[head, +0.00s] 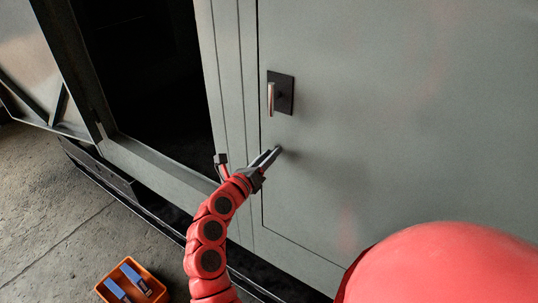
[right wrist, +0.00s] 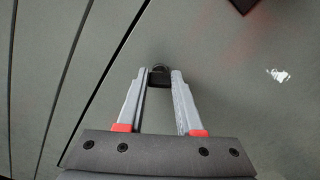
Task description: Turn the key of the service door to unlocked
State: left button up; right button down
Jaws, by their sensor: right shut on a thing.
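The service door (head: 420,110) is a closed grey-green panel. My right gripper (head: 274,152) reaches its surface below the door handle. In the right wrist view, the gripper (right wrist: 160,77) is shut on the key (right wrist: 159,74), a small dark piece with a rounded ring end between the fingertips. The fingers hide the key in the head view, and I cannot tell which way it is turned. My left gripper is not in view.
The handle (head: 271,97) sits on a black plate (head: 286,93) above the gripper. An open dark compartment (head: 145,80) lies to the left.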

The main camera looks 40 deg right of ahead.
jog(key=shift+f+n+p, duration=0.1)
jog(key=shift+n+p, duration=2.85)
jog(key=shift+n, duration=2.75)
jog(key=c, duration=0.6)
grip_release()
jog(key=shift+w, duration=0.1)
jog(key=shift+o, duration=0.2)
jog(key=shift+a+f, duration=0.1)
